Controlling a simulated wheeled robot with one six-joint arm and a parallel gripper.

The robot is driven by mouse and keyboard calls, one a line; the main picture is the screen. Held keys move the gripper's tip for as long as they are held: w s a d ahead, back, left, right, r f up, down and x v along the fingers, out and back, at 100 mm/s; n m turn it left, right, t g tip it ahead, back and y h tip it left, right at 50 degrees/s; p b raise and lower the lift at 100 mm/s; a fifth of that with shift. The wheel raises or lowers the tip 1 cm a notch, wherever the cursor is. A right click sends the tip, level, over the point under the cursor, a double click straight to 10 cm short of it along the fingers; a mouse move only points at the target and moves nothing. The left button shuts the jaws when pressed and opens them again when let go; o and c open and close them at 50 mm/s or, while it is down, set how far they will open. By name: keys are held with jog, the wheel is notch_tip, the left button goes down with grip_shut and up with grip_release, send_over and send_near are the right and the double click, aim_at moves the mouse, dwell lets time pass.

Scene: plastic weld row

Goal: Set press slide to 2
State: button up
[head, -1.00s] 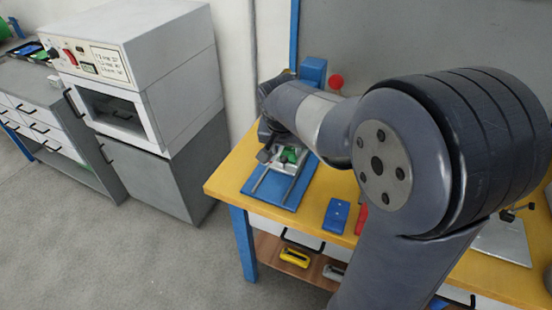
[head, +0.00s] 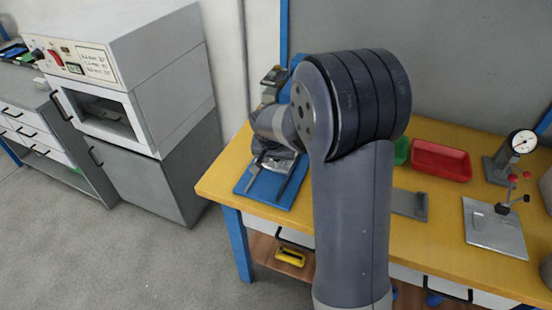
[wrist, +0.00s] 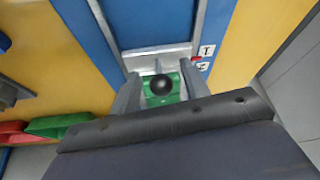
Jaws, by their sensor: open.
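The press has a blue base (head: 252,184) with metal rails, at the left end of the yellow bench. In the wrist view the blue base also shows (wrist: 135,22), with a silver slide plate (wrist: 158,58) across the rails. A green block (wrist: 150,101) with a round black knob (wrist: 162,85) sits at the plate's near side. My gripper (wrist: 160,84) is open, with one finger on each side of the knob; I cannot tell whether they touch it. A small red mark (wrist: 196,59) lies beside white number tags (wrist: 205,58), not clearly readable. My arm hides the green block in the head view.
A red tray (head: 441,161), a dial gauge (head: 522,142) and a metal plate stand (head: 494,232) are on the bench to the right. A grey oven-like cabinet (head: 130,70) stands at the left. Bare floor lies in front of the bench.

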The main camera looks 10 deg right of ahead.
grip_shut()
dwell(0.5)
